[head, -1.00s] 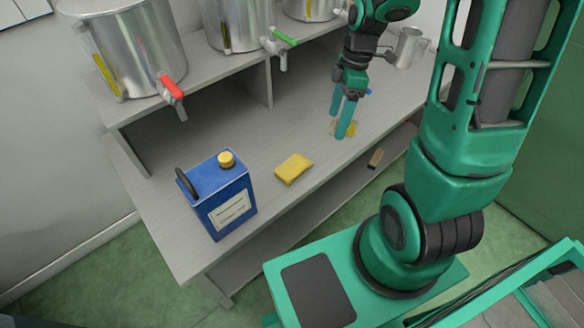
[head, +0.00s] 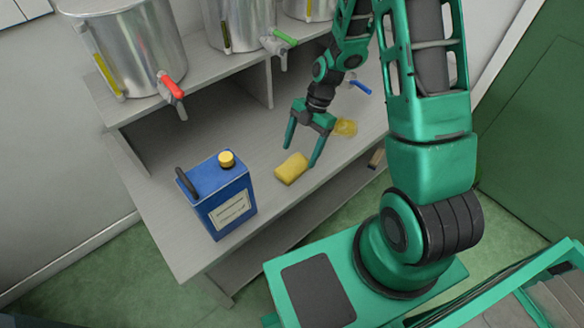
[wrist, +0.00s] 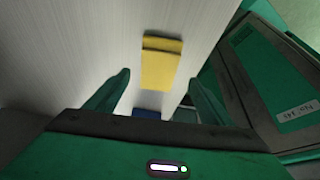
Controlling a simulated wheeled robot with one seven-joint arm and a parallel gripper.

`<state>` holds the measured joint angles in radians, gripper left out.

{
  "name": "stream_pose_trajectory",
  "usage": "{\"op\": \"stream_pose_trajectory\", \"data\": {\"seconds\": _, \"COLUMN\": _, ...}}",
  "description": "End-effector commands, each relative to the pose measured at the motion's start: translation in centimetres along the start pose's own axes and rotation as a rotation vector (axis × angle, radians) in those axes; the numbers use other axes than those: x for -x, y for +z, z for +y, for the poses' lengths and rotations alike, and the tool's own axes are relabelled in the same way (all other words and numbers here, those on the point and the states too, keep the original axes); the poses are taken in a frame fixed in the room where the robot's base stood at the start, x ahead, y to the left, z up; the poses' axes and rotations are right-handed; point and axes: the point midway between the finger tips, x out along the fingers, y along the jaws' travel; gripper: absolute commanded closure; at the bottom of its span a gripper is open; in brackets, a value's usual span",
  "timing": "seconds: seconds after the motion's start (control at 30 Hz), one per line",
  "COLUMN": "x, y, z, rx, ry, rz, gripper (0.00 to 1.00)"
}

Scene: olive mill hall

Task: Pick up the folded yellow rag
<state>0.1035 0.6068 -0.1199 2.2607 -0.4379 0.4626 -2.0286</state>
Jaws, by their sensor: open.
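The folded yellow rag (head: 291,169) lies flat on the grey bench top, to the right of the blue can. My gripper (head: 301,157) is open and empty, with its fingers pointing down near the rag, one toward its far left side and one toward its right. In the wrist view the rag (wrist: 161,62) lies ahead of my open gripper (wrist: 158,85), roughly centred between the two fingers. The gap in height between fingertips and rag is hard to tell.
The blue can (head: 218,195) with a yellow cap stands left of the rag. A yellow patch (head: 345,127) lies on the bench behind my gripper. Steel tanks (head: 125,48) with taps stand on the raised shelf (head: 190,92). The bench front between can and rag is clear.

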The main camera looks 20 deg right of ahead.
Motion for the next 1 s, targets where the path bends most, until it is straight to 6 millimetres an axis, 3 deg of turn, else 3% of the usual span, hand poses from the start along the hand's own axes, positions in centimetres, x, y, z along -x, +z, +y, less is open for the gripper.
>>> {"op": "stream_pose_trajectory", "data": {"seconds": 0.43, "x": -4.7, "y": 0.2, "z": 0.3, "rx": -0.001, "ry": -0.003, "rz": 0.0, "gripper": 0.25}}
{"op": "stream_pose_trajectory", "data": {"seconds": 0.77, "x": -5.3, "y": 0.2, "z": 0.3, "rx": -0.001, "ry": 0.0, "rz": -0.001, "gripper": 0.25}}
{"op": "stream_pose_trajectory", "data": {"seconds": 0.93, "x": -5.3, "y": 0.2, "z": 0.3, "rx": -0.002, "ry": 0.0, "rz": -0.001, "gripper": 0.63}}
{"op": "stream_pose_trajectory", "data": {"seconds": 0.97, "x": -5.3, "y": 0.2, "z": 0.3, "rx": -0.002, "ry": 0.0, "rz": -0.001, "gripper": 0.7}}
{"op": "stream_pose_trajectory", "data": {"seconds": 1.0, "x": -5.3, "y": 0.2, "z": 0.3, "rx": -0.002, "ry": 0.0, "rz": -0.001, "gripper": 0.7}}
